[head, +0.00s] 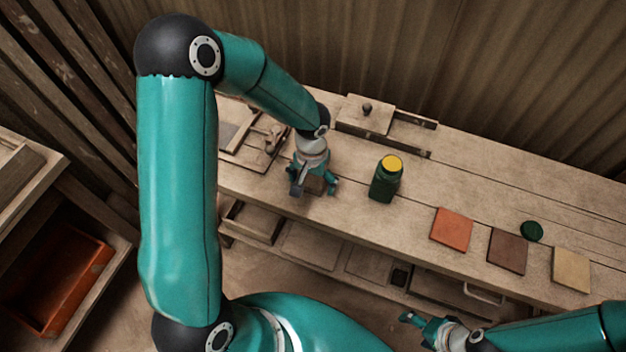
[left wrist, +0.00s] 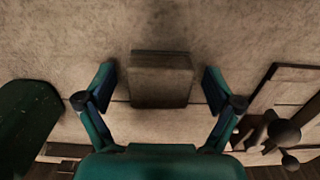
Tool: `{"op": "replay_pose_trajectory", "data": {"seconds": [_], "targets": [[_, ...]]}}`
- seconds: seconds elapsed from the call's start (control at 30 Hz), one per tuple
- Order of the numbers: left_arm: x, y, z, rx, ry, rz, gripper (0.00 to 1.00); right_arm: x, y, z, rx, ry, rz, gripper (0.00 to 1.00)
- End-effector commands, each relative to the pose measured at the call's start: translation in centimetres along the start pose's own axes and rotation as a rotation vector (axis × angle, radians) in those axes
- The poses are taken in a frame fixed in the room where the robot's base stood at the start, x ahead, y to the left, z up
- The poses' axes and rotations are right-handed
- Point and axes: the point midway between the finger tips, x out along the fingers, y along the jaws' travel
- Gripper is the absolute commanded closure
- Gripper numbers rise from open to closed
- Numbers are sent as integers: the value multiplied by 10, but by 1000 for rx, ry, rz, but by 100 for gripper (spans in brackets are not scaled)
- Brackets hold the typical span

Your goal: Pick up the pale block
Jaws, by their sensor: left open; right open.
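The pale block (left wrist: 160,80), a square greyish-tan piece, sits on the workbench between the spread fingers of my left gripper (left wrist: 158,85) in the left wrist view. There is a gap on both sides of it. In the head view my left gripper (head: 314,188) points down at the bench's front left part, with the block (head: 316,184) partly hidden behind its fingers. Whether the fingers are level with the block's sides is hard to tell. My right gripper (head: 424,326) is open and empty, low in front of the bench.
A green jar (head: 385,182) with a yellow lid stands right of my left gripper. Orange (head: 452,229), brown (head: 507,251) and pale (head: 571,270) tiles and a green disc (head: 531,231) lie further right. A wooden frame with knobs (left wrist: 284,133) is close beside the left gripper.

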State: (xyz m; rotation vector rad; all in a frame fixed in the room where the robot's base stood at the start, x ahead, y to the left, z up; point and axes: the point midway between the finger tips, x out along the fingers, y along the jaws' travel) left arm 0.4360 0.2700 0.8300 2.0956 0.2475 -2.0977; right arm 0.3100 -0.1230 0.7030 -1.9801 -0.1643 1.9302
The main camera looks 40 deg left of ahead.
Motion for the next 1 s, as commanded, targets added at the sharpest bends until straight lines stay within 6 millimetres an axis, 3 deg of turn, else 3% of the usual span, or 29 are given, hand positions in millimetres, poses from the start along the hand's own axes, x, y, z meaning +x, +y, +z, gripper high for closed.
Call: {"op": "replay_pose_trajectory", "data": {"seconds": [0.1,0.47,0.8,1.0], "targets": [[0,0,0,0,0,0,12,0,0,0,0,0,0,24],[0,0,0,1,0,0,72,0,0,0,0,0,0,24],[-3,0,0,0,2,0,74,0,0,0,0,0,0,24],[-17,0,-1,0,5,-1,74,0,0,0,0,0,0,24]]}}
